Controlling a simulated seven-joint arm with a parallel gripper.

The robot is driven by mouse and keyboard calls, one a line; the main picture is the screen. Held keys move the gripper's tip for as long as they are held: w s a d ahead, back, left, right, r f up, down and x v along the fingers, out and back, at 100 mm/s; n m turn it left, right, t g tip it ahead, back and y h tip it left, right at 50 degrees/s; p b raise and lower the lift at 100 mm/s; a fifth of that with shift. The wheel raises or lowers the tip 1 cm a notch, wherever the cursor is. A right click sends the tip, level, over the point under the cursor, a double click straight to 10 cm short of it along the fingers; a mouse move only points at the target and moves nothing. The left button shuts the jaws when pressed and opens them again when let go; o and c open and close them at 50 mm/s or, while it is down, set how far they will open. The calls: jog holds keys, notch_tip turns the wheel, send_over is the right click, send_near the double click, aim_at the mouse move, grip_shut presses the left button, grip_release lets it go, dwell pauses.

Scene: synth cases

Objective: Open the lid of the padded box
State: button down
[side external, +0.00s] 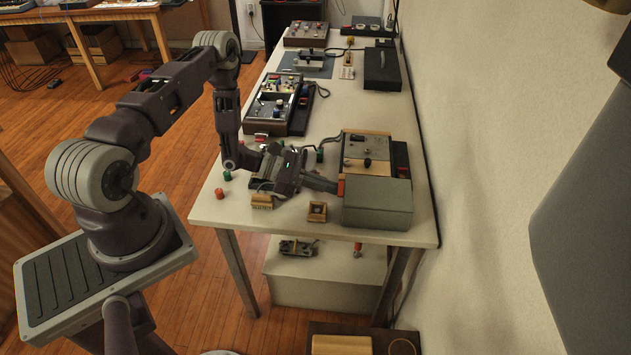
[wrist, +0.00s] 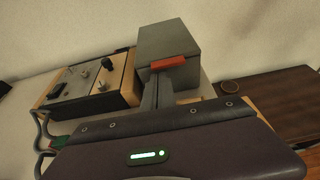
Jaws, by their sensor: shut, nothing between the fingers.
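The padded box is a grey box (side external: 378,207) at the near right end of the white table in the side view. It also fills the upper middle of the wrist view (wrist: 180,42). Its top looks closed; I cannot make out a lid seam. An orange-red tab (wrist: 168,62) is on its near face; a bit of it shows in the side view (side external: 341,186). My gripper (side external: 336,187) points at the tab from the left. Its fingers (wrist: 157,88) are shut and empty, with tips at or just short of the tab; contact is unclear.
A wood-edged control panel with knobs (side external: 367,153) stands right behind the box and shows left of it in the wrist view (wrist: 85,85). A small wooden block (side external: 317,212) sits in front. Red (side external: 219,194) and green caps lie left. The wall (side external: 480,150) is close right.

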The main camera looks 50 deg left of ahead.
dwell(0.4)
jog(key=shift+w+r, duration=0.1)
jog(key=shift+r, duration=0.55)
jog(key=r+g+y, duration=0.1)
jog(key=r, duration=0.2)
jog(key=w+d+r+g+y, duration=0.1)
jog(key=r+y, duration=0.1)
jog(key=r, duration=0.1)
jog(key=w+d+r+g+y, duration=0.1)
jog(key=r+g, duration=0.1)
jog(key=r, duration=0.2)
jog(key=shift+d, duration=0.1)
jog(key=w+d+r, duration=0.9)
jog(key=w+d, duration=0.5)
jog(key=shift+w+d+r, duration=0.3)
jog(key=shift+r, duration=0.2)
